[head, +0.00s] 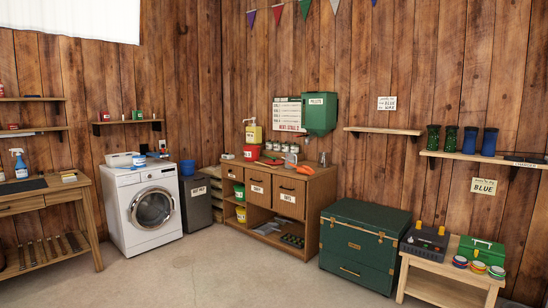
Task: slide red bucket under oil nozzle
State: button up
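A small red bucket (251,153) with a pale label stands on top of the wooden cabinet (262,182), at its left back. A yellow container (253,133) with a pale label and a dark top part is just above and behind the bucket. It looks like the oil dispenser, but its label is too small to read. I cannot make out its nozzle, or whether the bucket is directly below it. My gripper is not in view.
Jars (285,147) and an orange tool (300,168) share the cabinet top. A green pellet hopper (319,115) hangs above. A green chest (362,245) stands right; floor (200,270) in front is clear.

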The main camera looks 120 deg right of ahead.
aim_at(251, 153)
jog(key=l+z, duration=0.65)
jog(key=z, duration=0.2)
jog(key=i+l+z, duration=0.1)
jog(key=l+z, duration=0.2)
jog(key=z, duration=0.15)
jog(key=i+l+z, duration=0.2)
jog(key=l+z, duration=0.2)
jog(key=i+l+z, duration=0.3)
jog(key=z, duration=0.15)
jog(key=i+l+z, duration=0.55)
jog(key=z, duration=0.3)
jog(key=i+z, duration=0.2)
jog(key=i, duration=0.6)
jog(key=i+z, duration=0.2)
jog(key=i, duration=0.55)
jog(key=i+j+z, duration=0.15)
jog(key=i+z, duration=0.25)
jog(key=i+j+z, duration=0.75)
jog(key=i, duration=0.15)
jog(key=i+j+z, duration=0.4)
jog(key=k+j, duration=0.05)
jog(key=k, duration=0.05)
